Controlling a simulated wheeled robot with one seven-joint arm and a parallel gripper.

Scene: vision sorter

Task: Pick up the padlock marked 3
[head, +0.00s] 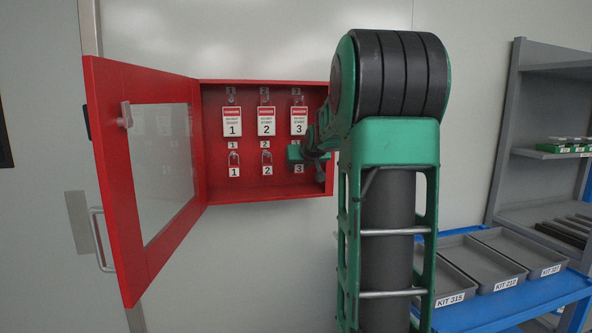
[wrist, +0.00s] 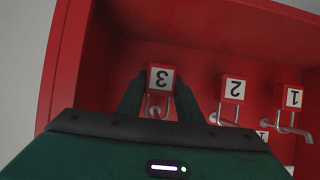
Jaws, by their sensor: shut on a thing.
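The padlock marked 3 (head: 298,169) is at the lower right inside the open red cabinet (head: 210,140). In the wrist view, the padlock marked 3 (wrist: 161,78) appears upside down between my two fingers. My gripper (head: 296,155) is shut on it. Its shackle shows below the label, around or in front of a round hook end; I cannot tell which. In the head view my gripper hides most of its shackle.
The padlock marked 2 (head: 266,170) and the padlock marked 1 (head: 234,171) hang to the left. Tags marked 1 (head: 232,122), 2 (head: 266,122) and 3 (head: 299,121) hang above. The cabinet door (head: 120,190) stands open leftward. Grey kit trays (head: 485,262) are at right.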

